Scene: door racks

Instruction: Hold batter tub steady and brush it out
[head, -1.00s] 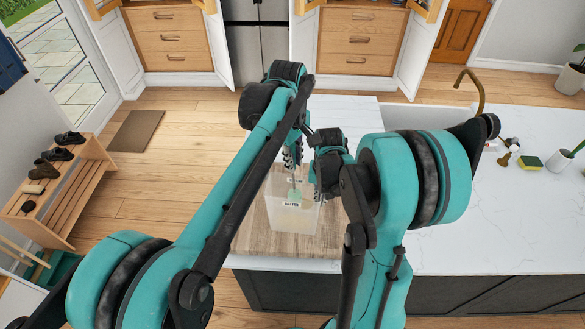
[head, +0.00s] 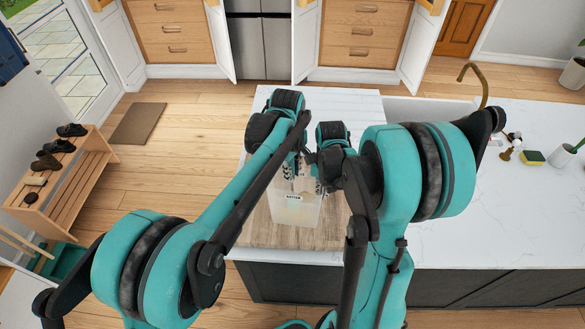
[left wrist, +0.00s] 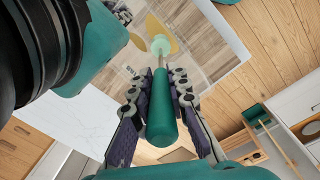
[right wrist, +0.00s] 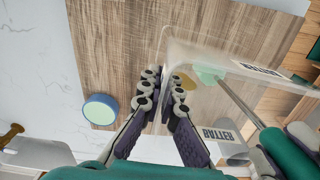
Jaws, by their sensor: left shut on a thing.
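The clear batter tub (head: 296,212) with its "BATTER" label stands upright on a wooden board (head: 262,235). My left gripper (left wrist: 160,85) is shut on the green handle of a brush (left wrist: 161,125). The brush's metal shaft points down into the tub, and its pale green head (left wrist: 160,45) is inside, beside yellow batter patches (left wrist: 157,25). My right gripper (right wrist: 164,88) is at the tub's side wall, one finger on each side, and looks closed on it. In the head view my arms hide much of both grippers and the tub's rim.
A round blue-and-green item (right wrist: 100,109) lies near the board's edge.

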